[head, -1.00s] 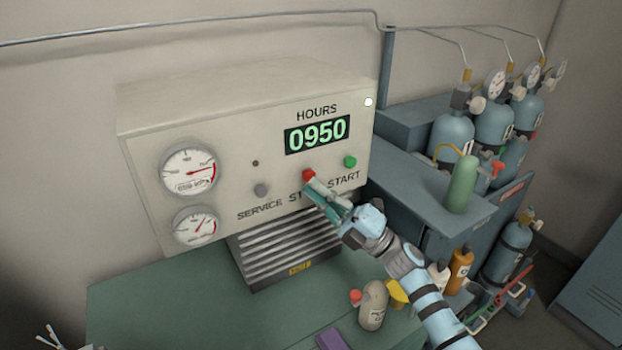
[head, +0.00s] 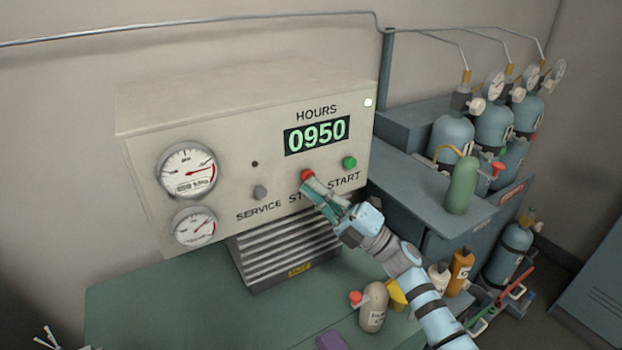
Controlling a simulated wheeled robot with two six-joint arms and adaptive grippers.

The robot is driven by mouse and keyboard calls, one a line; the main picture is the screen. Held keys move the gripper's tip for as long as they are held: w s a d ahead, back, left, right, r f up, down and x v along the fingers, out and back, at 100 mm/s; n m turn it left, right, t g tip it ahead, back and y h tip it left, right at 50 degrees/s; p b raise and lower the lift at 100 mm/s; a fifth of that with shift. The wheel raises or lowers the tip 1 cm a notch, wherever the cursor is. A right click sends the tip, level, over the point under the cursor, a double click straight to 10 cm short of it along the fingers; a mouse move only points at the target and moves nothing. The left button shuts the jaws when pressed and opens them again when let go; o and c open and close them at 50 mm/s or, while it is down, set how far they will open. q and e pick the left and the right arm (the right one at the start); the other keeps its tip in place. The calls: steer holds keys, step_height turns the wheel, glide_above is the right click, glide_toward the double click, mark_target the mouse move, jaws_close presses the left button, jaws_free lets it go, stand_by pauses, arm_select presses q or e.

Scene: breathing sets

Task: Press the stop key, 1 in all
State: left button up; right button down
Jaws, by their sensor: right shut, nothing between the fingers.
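The beige control panel (head: 220,140) stands at the back of the green bench. Its red stop key (head: 306,175) sits above the STOP label, which my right gripper partly covers. My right gripper (head: 308,185) is shut and empty, its fingertips at the lower edge of the red key. I cannot tell whether they touch it. The green start key (head: 349,163) is to the right and the grey service key (head: 260,192) to the left. The display (head: 317,134) reads 0950. At the bottom left, what may be the tips of my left gripper (head: 47,338) show.
Two gauges (head: 187,170) are on the panel's left. A grey bottle (head: 373,307) and a purple block (head: 329,341) lie on the green bench (head: 150,300). A green cylinder (head: 462,186) stands on the shelf to the right, with several blue cylinders (head: 452,132) behind.

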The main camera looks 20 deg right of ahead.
steer(key=shift+w, duration=0.2)
stand_by(0.6)
steer(key=shift+s, duration=0.85)
steer(key=shift+d, duration=0.1)
steer(key=s, duration=0.1)
steer(key=s+p, duration=0.1)
steer(key=s, duration=0.1)
steer(key=s+p, duration=0.1)
steer(key=s, duration=0.1)
steer(key=shift+d, duration=0.35)
steer(key=shift+f, duration=0.1)
